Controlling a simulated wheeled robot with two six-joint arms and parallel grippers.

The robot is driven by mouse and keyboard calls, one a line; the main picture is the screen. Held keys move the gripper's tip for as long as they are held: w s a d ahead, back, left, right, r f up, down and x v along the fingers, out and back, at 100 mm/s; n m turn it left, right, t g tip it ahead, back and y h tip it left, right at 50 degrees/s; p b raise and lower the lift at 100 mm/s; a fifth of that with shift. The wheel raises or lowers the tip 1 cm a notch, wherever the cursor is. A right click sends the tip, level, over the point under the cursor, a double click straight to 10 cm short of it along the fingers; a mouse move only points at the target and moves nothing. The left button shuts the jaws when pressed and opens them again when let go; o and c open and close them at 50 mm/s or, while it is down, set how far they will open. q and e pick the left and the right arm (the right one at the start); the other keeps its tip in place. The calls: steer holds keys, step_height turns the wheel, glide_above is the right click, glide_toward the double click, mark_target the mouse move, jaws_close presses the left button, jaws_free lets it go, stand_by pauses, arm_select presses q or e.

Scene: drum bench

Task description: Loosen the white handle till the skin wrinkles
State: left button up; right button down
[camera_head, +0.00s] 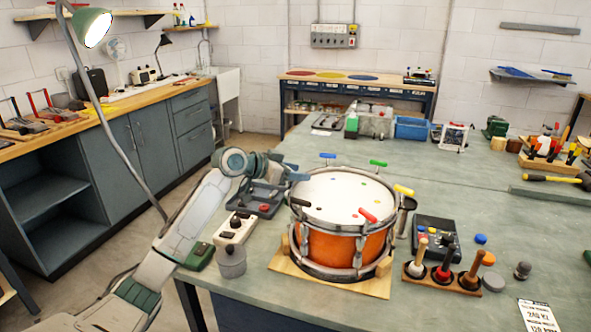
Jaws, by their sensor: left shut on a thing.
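The drum (331,246) has an orange shell, a metal rim and a pale skin (335,195) with small coloured dots. The skin looks smooth at this size. Blue (327,155), green (378,163), yellow (403,190), red (368,214) and black (301,202) handles stand around the rim. My left gripper (297,177) is at the rim's left back, between the blue and black handles, shut on a handle there. Its fingers hide that handle, so its white colour cannot be made out. My right gripper is out of view.
The drum sits on a wooden base (372,288) on the grey-green bench. A white box with a black knob (234,228) and a grey pot (232,262) stand left of it. A rack of wooden-handled tools (443,277) stands close on the right.

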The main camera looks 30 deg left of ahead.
arm_select(q)
steer(key=shift+r+n+t+y+p, duration=0.2)
steer(key=shift+n+t+y+p, duration=0.25)
steer(key=shift+p, duration=0.2)
steer(key=shift+a+f+n+y+p, duration=0.1)
steer(key=shift+a+n+y+p, duration=0.1)
steer(key=shift+n+y+p, duration=1.25)
steer(key=shift+a+r+n+y+p, duration=0.1)
steer(key=shift+a+n+y+p, duration=0.1)
steer(key=shift+n+y+p, duration=1.45)
steer(key=shift+a+f+n+y+p, duration=0.1)
steer(key=shift+a+n+y+p, duration=0.1)
steer(key=shift+n+y+p, duration=1.05)
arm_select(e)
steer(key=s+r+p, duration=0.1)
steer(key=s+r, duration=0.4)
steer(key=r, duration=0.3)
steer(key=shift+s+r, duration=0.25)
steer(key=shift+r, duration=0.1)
arm_select(q)
steer(key=shift+m+y, duration=0.3)
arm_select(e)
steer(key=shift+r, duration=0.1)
arm_select(q)
steer(key=o, duration=1)
steer(key=shift+c, duration=0.2)
